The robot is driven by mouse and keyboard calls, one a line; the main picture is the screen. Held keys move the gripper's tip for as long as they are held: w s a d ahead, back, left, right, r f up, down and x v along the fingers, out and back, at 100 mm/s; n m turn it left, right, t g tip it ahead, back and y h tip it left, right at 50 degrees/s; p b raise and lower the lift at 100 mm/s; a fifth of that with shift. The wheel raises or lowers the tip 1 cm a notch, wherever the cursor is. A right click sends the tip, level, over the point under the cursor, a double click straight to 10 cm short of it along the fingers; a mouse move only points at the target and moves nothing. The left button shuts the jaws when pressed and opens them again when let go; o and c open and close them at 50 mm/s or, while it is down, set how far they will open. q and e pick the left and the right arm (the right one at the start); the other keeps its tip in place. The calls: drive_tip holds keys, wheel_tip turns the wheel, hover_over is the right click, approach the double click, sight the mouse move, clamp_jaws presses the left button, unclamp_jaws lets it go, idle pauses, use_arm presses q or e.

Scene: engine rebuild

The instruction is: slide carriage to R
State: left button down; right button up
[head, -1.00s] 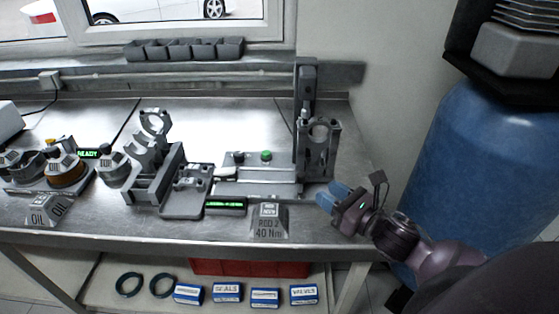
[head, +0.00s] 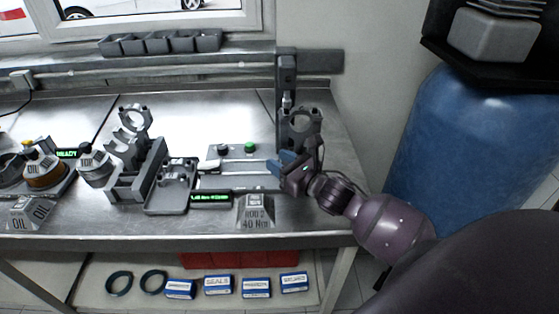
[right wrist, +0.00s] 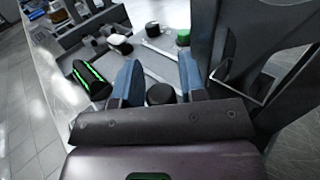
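The carriage (head: 299,128), a grey upright block with a ringed part on top, stands at the right end of the slide rail (head: 238,181), in front of a tall column (head: 287,75). My right gripper (head: 279,163) reaches in from the right, low in front of the carriage, and hides part of it. In the right wrist view its two blue fingers (right wrist: 160,80) are apart, with a black knob (right wrist: 160,94) between them; contact cannot be made out. The carriage's grey side (right wrist: 228,60) appears to stand right of the fingers. My left gripper is not in view.
A green button (head: 250,147) and black knob (head: 223,149) sit behind the rail. A lit display (head: 210,198) and a "ROD 2 40 Nm" block (head: 256,212) stand in front. A grey tray (head: 168,200) lies left. A blue tank (head: 460,150) is beside the bench.

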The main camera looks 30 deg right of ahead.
drive_tip(key=shift+w, duration=0.2)
clamp_jaws()
drive_tip(key=shift+a, duration=0.15)
drive_tip(key=shift+w+a+p, duration=0.1)
drive_tip(key=shift+w+a, duration=0.5)
drive_tip(key=shift+a, duration=0.3)
drive_tip(key=shift+w+a+p, duration=0.15)
drive_tip(key=shift+w+a, duration=0.4)
drive_tip(key=shift+a, duration=0.4)
drive_tip(key=shift+w+a+p, duration=0.1)
drive_tip(key=shift+w+a, duration=0.5)
drive_tip(key=shift+a, duration=0.3)
